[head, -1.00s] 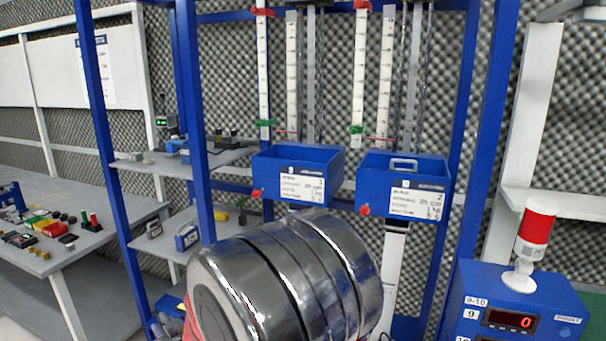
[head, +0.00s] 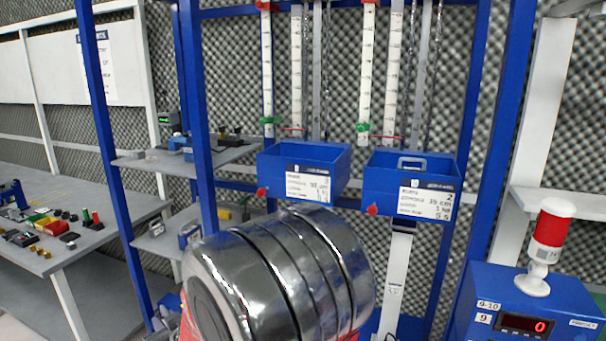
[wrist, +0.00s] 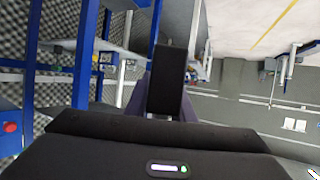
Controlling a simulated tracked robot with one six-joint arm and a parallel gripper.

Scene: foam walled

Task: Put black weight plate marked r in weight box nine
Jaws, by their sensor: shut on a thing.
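In the wrist view a black block-like thing (wrist: 166,80), likely the black weight plate seen edge-on, stands between the dark fingers of my gripper (wrist: 166,108). My gripper is shut on it. The r mark does not show. In the head view two open-topped blue boxes hang side by side in a blue frame, a left box (head: 283,161) and a right box (head: 379,178). Both have white labels; I cannot read a nine on either. A grey handle-like piece (head: 411,162) shows at the right box. My gripper and the plate are not visible in the head view.
A blue console (head: 545,292) with a red display, a "9-10" label and a red-and-white beacon (head: 552,240) stands at right. Blue uprights (head: 198,120) flank the boxes. Shelves (head: 185,155) and a cluttered grey table (head: 80,240) are at left.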

